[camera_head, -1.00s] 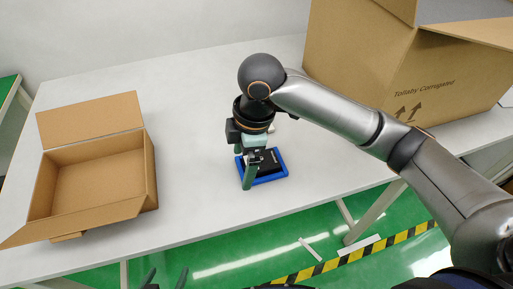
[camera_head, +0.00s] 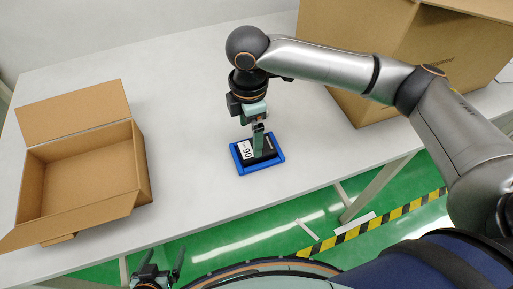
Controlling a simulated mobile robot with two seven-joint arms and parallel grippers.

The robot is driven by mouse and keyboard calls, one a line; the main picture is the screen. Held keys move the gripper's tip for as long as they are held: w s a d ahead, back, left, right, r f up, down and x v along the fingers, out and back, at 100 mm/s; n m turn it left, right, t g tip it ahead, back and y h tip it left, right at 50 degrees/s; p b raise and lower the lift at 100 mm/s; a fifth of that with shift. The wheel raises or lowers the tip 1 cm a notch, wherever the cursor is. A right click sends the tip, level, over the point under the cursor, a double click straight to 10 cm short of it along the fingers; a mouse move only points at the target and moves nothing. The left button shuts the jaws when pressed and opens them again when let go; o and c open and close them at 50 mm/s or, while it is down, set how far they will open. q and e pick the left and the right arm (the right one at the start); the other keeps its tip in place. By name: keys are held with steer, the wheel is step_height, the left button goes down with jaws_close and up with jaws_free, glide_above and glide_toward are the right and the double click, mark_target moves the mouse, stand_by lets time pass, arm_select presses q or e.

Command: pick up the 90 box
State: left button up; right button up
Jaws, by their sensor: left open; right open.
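The 90 box (camera_head: 246,151) is a small black box with a white label reading 90. It lies in a shallow blue tray (camera_head: 259,171) on the white table. My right gripper (camera_head: 258,145) points down over the right part of the box, with its fingers at the box; its arm hides some of the view behind. It is open, and I cannot tell whether a finger touches the box. My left gripper (camera_head: 160,268) is open and empty at the bottom edge of the view, in front of the table.
An open empty cardboard box (camera_head: 85,175) stands at the left of the white table (camera_head: 190,120). A large cardboard box (camera_head: 400,50) stands at the back right. The table between the open box and the blue tray is clear.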

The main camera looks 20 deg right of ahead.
mark_target(244, 147)
steer(key=f, duration=0.4)
steer(key=shift+s+d+f, duration=0.1)
steer(key=shift+s+f, duration=0.1)
steer(key=shift+f, duration=0.15)
steer(key=shift+r, duration=0.1)
steer(key=c, duration=1.5)
